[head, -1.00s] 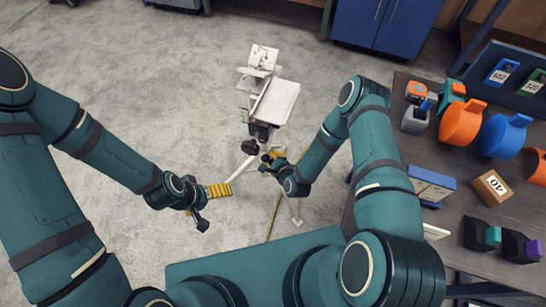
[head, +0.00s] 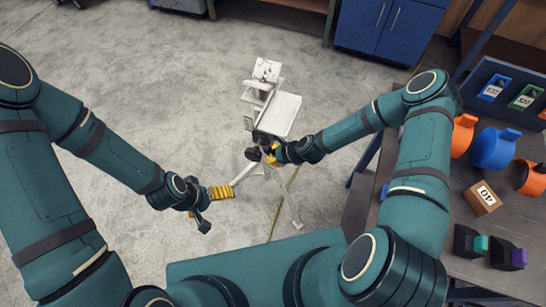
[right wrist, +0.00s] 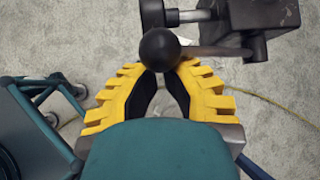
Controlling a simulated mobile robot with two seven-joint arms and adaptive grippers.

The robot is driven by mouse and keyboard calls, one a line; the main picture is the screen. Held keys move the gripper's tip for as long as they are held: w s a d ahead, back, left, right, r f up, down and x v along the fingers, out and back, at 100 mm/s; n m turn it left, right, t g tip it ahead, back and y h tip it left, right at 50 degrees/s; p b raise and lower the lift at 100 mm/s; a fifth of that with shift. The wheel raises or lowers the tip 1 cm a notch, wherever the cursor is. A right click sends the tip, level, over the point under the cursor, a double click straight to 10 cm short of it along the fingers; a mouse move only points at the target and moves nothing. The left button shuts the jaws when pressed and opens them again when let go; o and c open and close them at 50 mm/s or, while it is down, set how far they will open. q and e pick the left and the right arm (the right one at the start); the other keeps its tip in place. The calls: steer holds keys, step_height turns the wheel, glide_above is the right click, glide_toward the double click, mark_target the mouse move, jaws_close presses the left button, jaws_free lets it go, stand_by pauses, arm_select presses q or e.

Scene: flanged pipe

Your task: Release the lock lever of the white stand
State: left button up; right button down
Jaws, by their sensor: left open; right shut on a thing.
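The white stand (head: 279,115) is in the middle of the head view, with a white plate and legs on the floor. Its lock lever ends in a black ball knob (right wrist: 159,46), seen close up in the right wrist view beside a dark clamp block (right wrist: 265,18). My right gripper (head: 271,156) is at the stand's near end. In the right wrist view its yellow fingers (right wrist: 160,74) are shut on the ball knob, their tips at its lower side. My left gripper (head: 226,191) is open and empty, to the left of and nearer than the stand.
A dark workbench (head: 385,217) on the right holds orange and blue containers, a small numbered box (head: 482,198) and other parts. A blue cabinet (head: 387,25) stands at the back. A yellow cable (head: 283,200) lies on the floor. The floor left of the stand is clear.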

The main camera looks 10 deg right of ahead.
arm_select(q)
steer(key=shift+w+r, duration=0.1)
steer(key=shift+r, duration=0.05)
arm_select(e)
steer(key=shift+a+r, duration=0.1)
steer(key=shift+r, duration=0.35)
steer(key=shift+w, duration=0.1)
step_height(320, 180, down, 4)
steer(key=d+b, duration=0.2)
steer(key=b, duration=0.2)
arm_select(q)
steer(key=shift+s+f+p, duration=0.7)
steer(key=shift+p, duration=0.7)
arm_select(e)
steer(key=v, duration=0.9)
steer(key=shift+r, duration=0.35)
steer(key=s+a+r+n+g+h, duration=0.1)
steer(key=s+a+r+n+g, duration=0.1)
steer(key=s+n, duration=0.5)
steer(key=s+a+r+n+g+h, duration=0.1)
steer(key=s+a+n, duration=0.4)
steer(key=n, duration=1)
steer(key=shift+s+a+r+n+g, duration=0.2)
steer(key=shift+s+r+n+g, duration=0.15)
steer(key=shift+s+r, duration=0.5)
